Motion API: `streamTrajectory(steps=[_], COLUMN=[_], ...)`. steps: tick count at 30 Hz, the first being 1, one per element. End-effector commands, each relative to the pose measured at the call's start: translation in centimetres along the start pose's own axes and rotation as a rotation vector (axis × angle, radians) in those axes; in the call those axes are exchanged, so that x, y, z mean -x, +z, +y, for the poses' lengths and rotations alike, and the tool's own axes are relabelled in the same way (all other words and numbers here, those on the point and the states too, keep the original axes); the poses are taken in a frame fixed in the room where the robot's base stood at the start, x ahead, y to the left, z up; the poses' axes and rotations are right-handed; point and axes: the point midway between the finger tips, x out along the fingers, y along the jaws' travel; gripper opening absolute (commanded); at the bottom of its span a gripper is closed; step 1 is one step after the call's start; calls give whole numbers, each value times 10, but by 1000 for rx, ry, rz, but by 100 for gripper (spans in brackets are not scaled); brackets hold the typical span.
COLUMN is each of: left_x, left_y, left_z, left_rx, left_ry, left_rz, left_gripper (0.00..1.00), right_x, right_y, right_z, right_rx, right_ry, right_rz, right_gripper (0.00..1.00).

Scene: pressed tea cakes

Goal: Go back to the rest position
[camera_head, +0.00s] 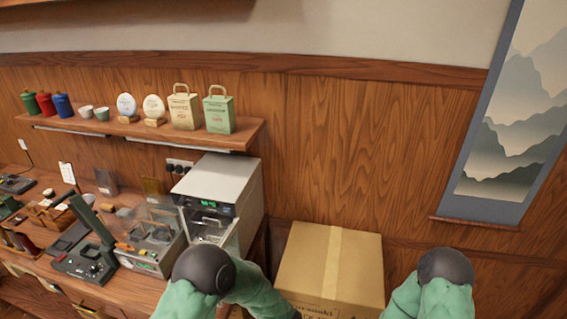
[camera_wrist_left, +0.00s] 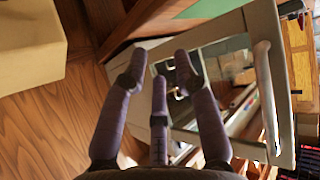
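My left gripper (camera_wrist_left: 160,72) shows in the left wrist view, its purple-grey fingers spread apart with nothing held between them. Its fingertips are in front of or beside the pale framed glass door (camera_wrist_left: 262,60), which has a thick white handle; whether they touch it I cannot tell. In the head view, my two green-sleeved arms show at the bottom, with dark round joints, but neither gripper can be made out. My right gripper is out of view.
A white steel machine (camera_head: 222,187) with a lit green display stands on the wooden counter, its front door ajar. A cardboard box (camera_head: 330,262) is between my arms. Paper bags (camera_head: 218,113) and jars stand on the wall shelf (camera_head: 150,128). A scroll (camera_head: 512,110) hangs at right.

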Motion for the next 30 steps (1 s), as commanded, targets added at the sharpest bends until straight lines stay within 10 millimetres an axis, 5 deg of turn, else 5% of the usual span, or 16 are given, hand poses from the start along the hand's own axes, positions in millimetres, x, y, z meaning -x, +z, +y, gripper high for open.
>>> streamTrajectory(steps=[3,7,11,16,21,30], left_x=[-38,-54,-49,-17,17,32], left_y=[58,121,186,257,293,301], left_z=[-23,-51,-88,-141,-176,-188], left_rx=[-66,-135,-200,-276,-326,-349], left_ry=[98,203,293,387,445,467], left_rz=[-151,-346,-566,-847,-1027,-1088], left_gripper=[30,30,30,30,30,30], right_x=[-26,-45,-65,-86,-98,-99], right_y=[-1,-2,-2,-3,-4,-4], right_z=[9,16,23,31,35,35], right_rx=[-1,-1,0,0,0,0], right_ry=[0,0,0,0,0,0], right_rz=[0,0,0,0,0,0], right_gripper=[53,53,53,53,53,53])
